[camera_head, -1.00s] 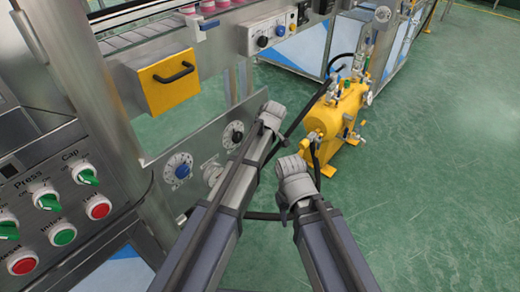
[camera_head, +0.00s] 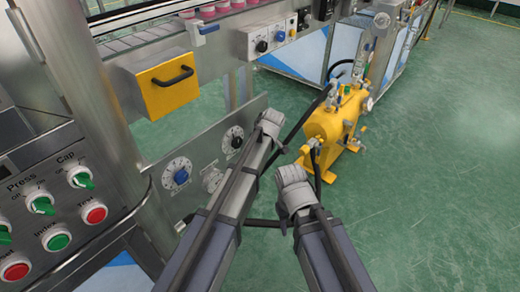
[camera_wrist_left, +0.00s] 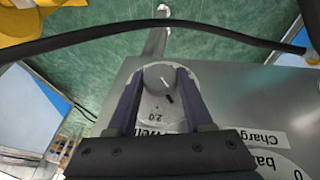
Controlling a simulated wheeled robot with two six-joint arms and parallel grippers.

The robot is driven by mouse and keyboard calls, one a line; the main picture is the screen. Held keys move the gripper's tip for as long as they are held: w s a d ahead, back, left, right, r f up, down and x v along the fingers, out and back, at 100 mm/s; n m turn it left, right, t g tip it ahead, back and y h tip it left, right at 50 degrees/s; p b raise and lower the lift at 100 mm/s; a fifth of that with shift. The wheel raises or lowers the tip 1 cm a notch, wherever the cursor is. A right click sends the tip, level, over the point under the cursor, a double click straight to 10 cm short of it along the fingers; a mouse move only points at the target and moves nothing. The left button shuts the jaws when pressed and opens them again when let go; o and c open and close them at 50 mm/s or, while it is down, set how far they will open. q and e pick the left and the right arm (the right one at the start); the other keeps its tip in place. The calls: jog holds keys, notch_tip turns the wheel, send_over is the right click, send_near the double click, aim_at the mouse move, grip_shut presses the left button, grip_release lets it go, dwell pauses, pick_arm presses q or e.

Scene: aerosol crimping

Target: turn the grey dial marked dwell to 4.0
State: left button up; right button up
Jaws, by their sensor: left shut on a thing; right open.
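The grey dial (camera_wrist_left: 157,76) is a round knob with a pale line on its face. It shows in the left wrist view, near a corner of the grey metal panel, with an upside-down 2.0 and part of a dwell label beside it. My left gripper (camera_wrist_left: 159,72) is shut on it, one finger on each side. In the head view my left gripper (camera_head: 271,121) is at the right end of the panel (camera_head: 198,143) and the dial is hidden there. My right gripper (camera_head: 291,172) is open and empty, off to the right of the panel.
The panel also carries a blue knob (camera_head: 181,176) and a black knob (camera_head: 236,141). A press control box with red and green buttons (camera_head: 57,240) stands at left. A yellow tank (camera_head: 335,125) with hoses stands beyond my grippers. Green floor is open at right.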

pick_arm(q)
grip_shut()
jog(key=shift+w+d+g+y, duration=0.2)
jog(key=shift+w+g+y, duration=0.15)
jog(key=shift+g+y, duration=0.55)
jog(key=shift+d+f+m+g+y+b, duration=0.15)
jog(key=shift+m+g+y+b, duration=0.7)
jog(key=shift+g, duration=0.85)
jog(key=shift+y, duration=0.25)
